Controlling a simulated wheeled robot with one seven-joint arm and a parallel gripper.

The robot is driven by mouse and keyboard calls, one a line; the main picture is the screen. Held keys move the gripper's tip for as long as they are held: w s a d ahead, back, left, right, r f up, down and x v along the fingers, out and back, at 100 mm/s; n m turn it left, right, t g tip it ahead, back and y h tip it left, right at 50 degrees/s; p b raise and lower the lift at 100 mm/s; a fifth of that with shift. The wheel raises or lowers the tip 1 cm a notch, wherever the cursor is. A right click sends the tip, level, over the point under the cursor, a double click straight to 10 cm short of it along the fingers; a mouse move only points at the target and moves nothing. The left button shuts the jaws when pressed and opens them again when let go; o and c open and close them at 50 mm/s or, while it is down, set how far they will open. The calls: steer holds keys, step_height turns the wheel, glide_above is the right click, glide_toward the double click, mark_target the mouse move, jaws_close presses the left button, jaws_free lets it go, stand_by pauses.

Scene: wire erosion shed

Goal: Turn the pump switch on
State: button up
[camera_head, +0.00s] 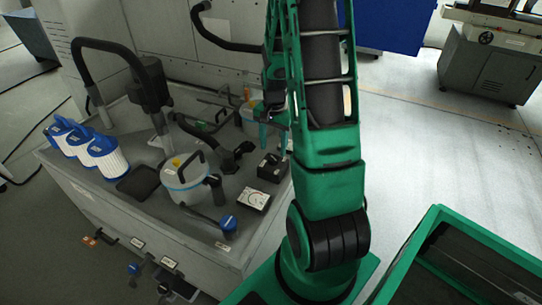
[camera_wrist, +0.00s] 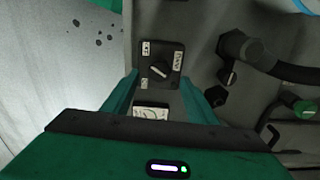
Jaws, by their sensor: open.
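The pump switch is a small black box (camera_head: 272,168) near the right end of the grey tank unit. In the wrist view the switch (camera_wrist: 160,66) shows a square black face with small white labels and a rotary knob (camera_wrist: 159,69) in the middle. The knob lies slanted; the labels are too small to read surely. My gripper (camera_wrist: 159,77) is open, with one green finger on each side of the switch face in that view and nothing between them. In the head view my gripper (camera_head: 277,128) is partly hidden by my arm, near the switch. I cannot tell whether it touches.
A white dial gauge (camera_head: 254,199) sits beside the switch. A white canister (camera_head: 185,177) with a black handle, blue-white filters (camera_head: 103,152) and black hoses (camera_head: 105,48) crowd the unit. A green-rimmed bin (camera_head: 411,262) stands at right. The floor (camera_head: 420,140) behind is clear.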

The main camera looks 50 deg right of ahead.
mark_target(273, 158)
steer(key=shift+f, duration=2.35)
steer(key=shift+a, duration=0.1)
steer(key=c, duration=1.1)
